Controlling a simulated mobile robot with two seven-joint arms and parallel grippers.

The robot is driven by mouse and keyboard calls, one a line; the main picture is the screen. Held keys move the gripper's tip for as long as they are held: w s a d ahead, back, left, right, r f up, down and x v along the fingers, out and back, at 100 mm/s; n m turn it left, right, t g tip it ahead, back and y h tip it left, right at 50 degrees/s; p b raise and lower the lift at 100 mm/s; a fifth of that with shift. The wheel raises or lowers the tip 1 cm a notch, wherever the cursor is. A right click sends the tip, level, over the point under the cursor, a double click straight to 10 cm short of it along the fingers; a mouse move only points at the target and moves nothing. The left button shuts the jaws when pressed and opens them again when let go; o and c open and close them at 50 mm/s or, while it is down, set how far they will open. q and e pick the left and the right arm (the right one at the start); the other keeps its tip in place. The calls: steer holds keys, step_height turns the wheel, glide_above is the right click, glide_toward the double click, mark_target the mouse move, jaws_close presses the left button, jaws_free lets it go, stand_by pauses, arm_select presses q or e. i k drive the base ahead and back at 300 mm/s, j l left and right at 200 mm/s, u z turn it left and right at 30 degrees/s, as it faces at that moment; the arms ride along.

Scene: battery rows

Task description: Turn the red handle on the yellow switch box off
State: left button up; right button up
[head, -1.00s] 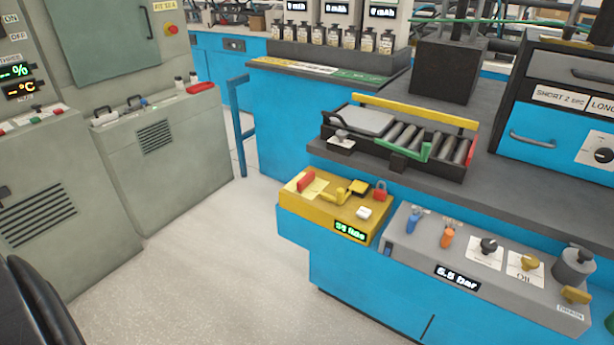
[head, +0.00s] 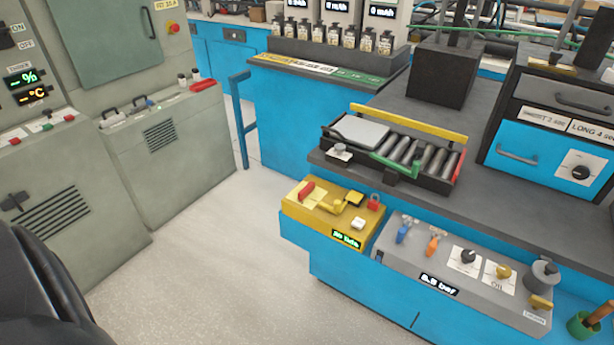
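The yellow switch box (head: 330,216) sits on a blue cabinet at the centre right of the head view. Its red handle (head: 306,191) is at the box's left end, lying slantwise beside a pale yellow plate. A yellow lever (head: 336,205), a red padlock-like piece (head: 373,202), a white button (head: 358,223) and a green-lit display (head: 346,239) are also on it. The display text is too blurred to read. Neither gripper is in view. A dark rounded shape, likely part of my own body, fills the lower left corner.
A grey control panel (head: 450,277) with knobs and levers adjoins the box on the right. A roller tray (head: 395,155) stands on the dark bench behind. Grey-green cabinets (head: 175,150) stand at left. The floor (head: 215,270) between is clear. A green cup (head: 583,325) is at lower right.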

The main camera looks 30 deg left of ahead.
mark_target(302, 194)
steer(key=i+j+z, duration=0.15)
steer(key=j, duration=0.3)
steer(key=i+j+z, duration=0.15)
steer(key=j, duration=0.35)
steer(key=j+z, duration=0.15)
steer(key=j, duration=0.3)
steer(key=i, duration=0.05)
